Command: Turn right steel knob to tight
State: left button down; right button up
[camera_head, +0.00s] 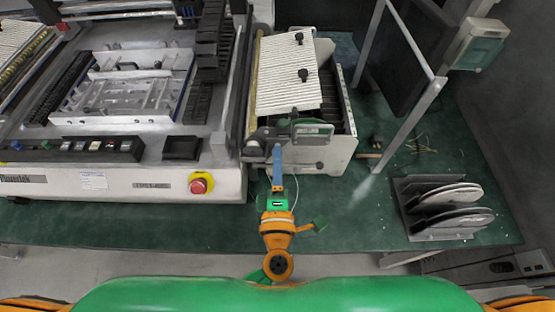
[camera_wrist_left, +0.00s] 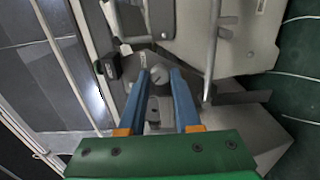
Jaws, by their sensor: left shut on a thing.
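The right steel knob (camera_wrist_left: 158,74) is a small round grey knob on the front of the machine, seen between my fingers in the left wrist view. My left gripper (camera_wrist_left: 160,80) has two long blue fingers, one on each side of the knob, and is shut on it. In the head view my left gripper (camera_head: 277,153) reaches up to the front of the white feeder unit (camera_head: 335,157), and the knob is hidden there by the fingers. The knob's turned angle cannot be told. My right gripper is not in view.
A white ribbed plate (camera_head: 284,88) with two black knobs tops the feeder. To the left is a large machine with a red emergency button (camera_head: 201,183). A metal frame post (camera_head: 410,120) and a rack of discs (camera_head: 440,232) stand right.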

pick_arm(q)
jog(key=m+p, duration=0.3)
jog(key=m, duration=0.1)
jog(key=c, duration=0.6)
grip_release()
jog(key=s+b, duration=0.1)
jog(key=s, duration=0.6)
jog(key=shift+b, duration=0.35)
